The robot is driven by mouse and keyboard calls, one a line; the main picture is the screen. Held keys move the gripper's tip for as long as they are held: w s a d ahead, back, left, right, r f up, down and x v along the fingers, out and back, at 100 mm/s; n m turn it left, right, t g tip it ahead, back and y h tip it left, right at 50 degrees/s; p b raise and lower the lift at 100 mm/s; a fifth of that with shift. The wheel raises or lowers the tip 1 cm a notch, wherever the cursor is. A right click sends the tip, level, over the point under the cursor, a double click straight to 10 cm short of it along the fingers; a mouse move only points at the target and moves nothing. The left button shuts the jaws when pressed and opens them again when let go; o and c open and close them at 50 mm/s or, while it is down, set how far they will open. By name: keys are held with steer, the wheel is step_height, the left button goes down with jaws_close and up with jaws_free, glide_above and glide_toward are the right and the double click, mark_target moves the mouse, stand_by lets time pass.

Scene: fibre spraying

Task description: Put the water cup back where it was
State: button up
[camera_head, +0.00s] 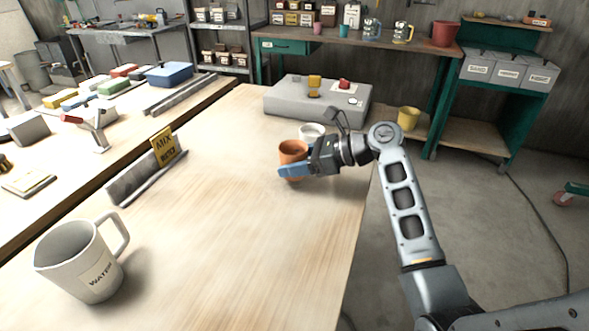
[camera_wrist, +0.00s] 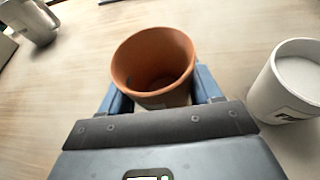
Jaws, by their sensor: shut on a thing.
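My gripper (camera_head: 294,171) is shut on a terracotta-orange cup (camera_head: 292,150) over the far right part of the wooden table (camera_head: 215,215). In the wrist view the cup (camera_wrist: 153,62) stands upright between the two blue fingers of my gripper (camera_wrist: 160,98), and its inside looks empty. I cannot tell whether its base touches the table. No label shows on it. A large white jug marked WATER (camera_head: 85,262) stands at the near left of the table, well away from my gripper.
A white cup (camera_head: 311,132) with pale contents stands close behind the orange cup; it is at the right in the wrist view (camera_wrist: 288,82). A grey machine (camera_head: 285,102) stands at the far edge. A yellow MIX sign (camera_head: 164,147) is at left. The table's middle is clear.

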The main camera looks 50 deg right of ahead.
steer(key=shift+f, duration=1.15)
steer(key=shift+f, duration=0.1)
steer(key=o, duration=1.1)
steer(key=shift+s+d+r, duration=0.25)
steer(key=shift+s, duration=0.1)
steer(key=v, duration=1.1)
steer(key=shift+s, duration=0.1)
